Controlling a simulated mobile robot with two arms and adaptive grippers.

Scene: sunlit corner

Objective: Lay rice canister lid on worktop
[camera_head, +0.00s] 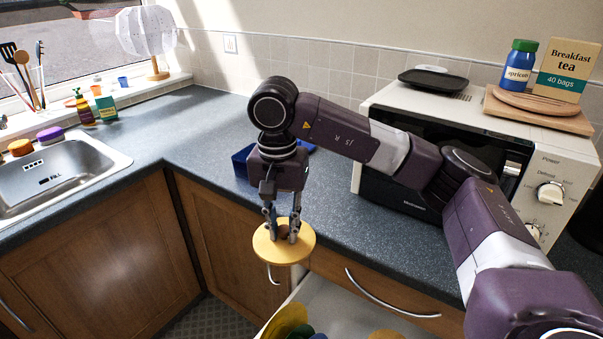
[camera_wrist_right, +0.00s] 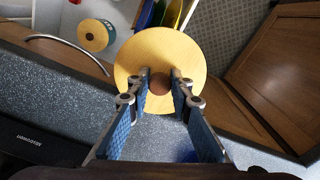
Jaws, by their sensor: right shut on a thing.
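The canister lid (camera_head: 283,257) is a round, pale wooden disc with a brown knob. My right gripper (camera_head: 284,238) points down and is shut on that knob, holding the lid roughly level in the air by the worktop's front edge. In the right wrist view the lid (camera_wrist_right: 135,65) and its knob sit between the fingertips (camera_wrist_right: 160,80). The grey speckled worktop (camera_head: 330,200) runs behind the lid. I cannot tell which container is the rice canister. My left gripper is in neither view.
An open drawer (camera_head: 330,300) below holds yellow, green and blue things. In the right wrist view a round-lidded container (camera_wrist_right: 96,35) stands in it. A blue box (camera_head: 240,162) lies behind my right gripper. A microwave (camera_head: 400,165) stands right; a sink (camera_head: 60,175) is left.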

